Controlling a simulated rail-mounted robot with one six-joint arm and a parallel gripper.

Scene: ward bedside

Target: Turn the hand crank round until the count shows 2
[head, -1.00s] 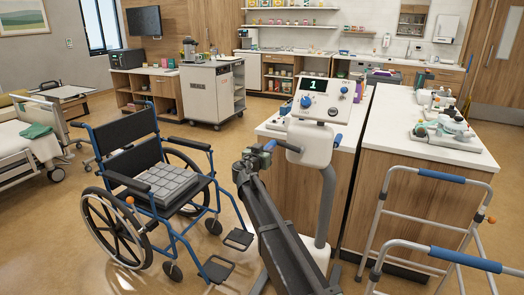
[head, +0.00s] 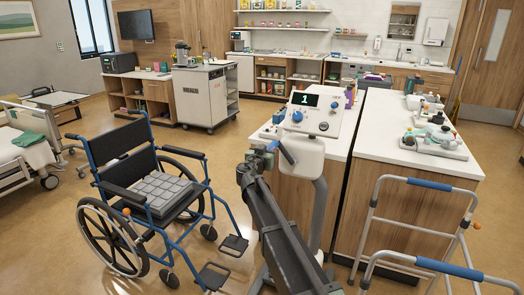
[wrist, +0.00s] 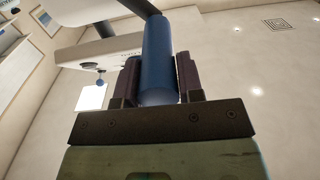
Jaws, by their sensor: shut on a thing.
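The hand crank unit is a white console (head: 318,113) on a grey stand, with blue knobs and a dark display (head: 311,101) reading 1 in the head view. A blue handle (head: 287,153) shows at the left of the white housing under the console. My gripper (head: 265,152) is at that left side, close to the housing. In the wrist view, the blue crank handle (wrist: 158,60) stands between my two dark jaws, and they are shut on it.
A wheelchair (head: 168,196) with a grey cushion stands at the left. A walking frame (head: 430,183) with blue grips stands at the right front. White-topped cabinets (head: 378,125) stand right behind the crank unit. Open floor (head: 90,115) lies behind the wheelchair.

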